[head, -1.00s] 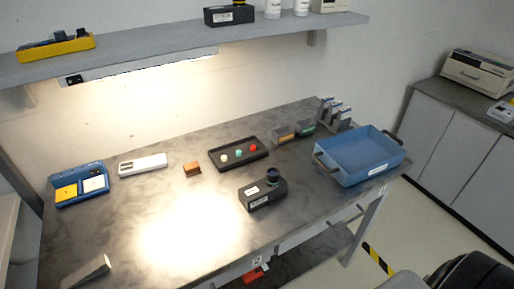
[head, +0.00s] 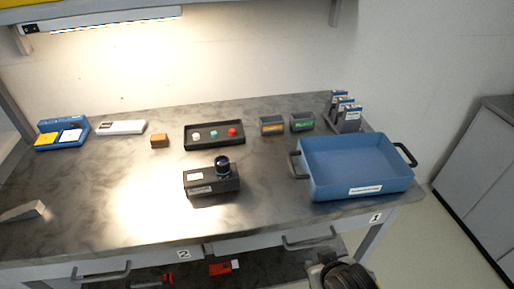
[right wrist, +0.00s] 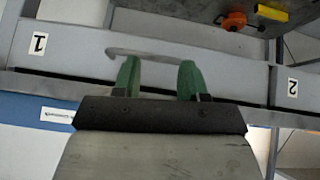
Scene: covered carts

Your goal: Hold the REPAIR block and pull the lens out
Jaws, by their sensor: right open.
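A black block (head: 205,188) with white labels stands on the grey bench, its small print too blurred to read. A dark round lens (head: 222,163) with a teal ring sits upright in the block's top, toward its right side. My right gripper (right wrist: 158,70) shows in the right wrist view with two green fingers apart and nothing between them. It is close to the bench's drawer fronts and a curved drawer handle (right wrist: 187,56), away from the block. My left gripper is not in view.
Behind the block is a black tray (head: 188,145) with three coloured knobs. A blue handled bin (head: 330,194) stands at right, below a rack of upright items (head: 347,118). A small brown block (head: 159,141) and blue holder (head: 78,145) are left. Bench around the block is clear.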

